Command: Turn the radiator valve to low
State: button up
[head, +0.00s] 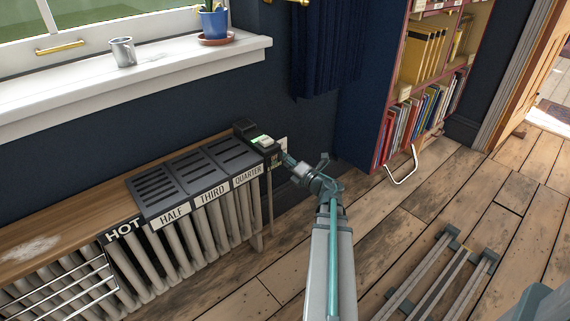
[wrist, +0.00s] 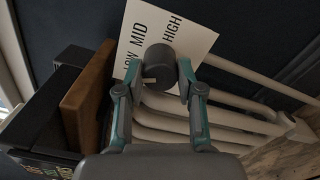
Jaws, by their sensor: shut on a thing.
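The radiator valve is a dark grey round knob (wrist: 160,62) in the wrist view. Its two sides lie between the fingers of my gripper (wrist: 155,82), which is shut on it. A white card (wrist: 196,40) behind the knob reads LOW, MID and HIGH; LOW is partly hidden. A small pale mark on the knob's lower left lies near the LOW end of the card. In the head view my gripper (head: 279,155) is at the right end of the radiator (head: 190,230), where the knob is hidden. A sliver of the card (head: 284,143) shows there.
Dark vented panels (head: 195,170) labelled HALF, THIRD and QUARTER cover the radiator top beside a wooden shelf (head: 60,240). A metal cup (head: 123,52) and blue pot (head: 214,22) stand on the sill. A bookcase (head: 400,100) is at right; rails (head: 440,275) lie on the floor.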

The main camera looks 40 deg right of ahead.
jog(key=shift+n, duration=0.6)
jog(key=shift+b, duration=0.3)
jog(key=o, duration=1.2)
jog(key=shift+c, duration=0.2)
jog(key=s, duration=0.7)
jog(key=shift+s, duration=0.25)
jog(key=shift+a, duration=0.1)
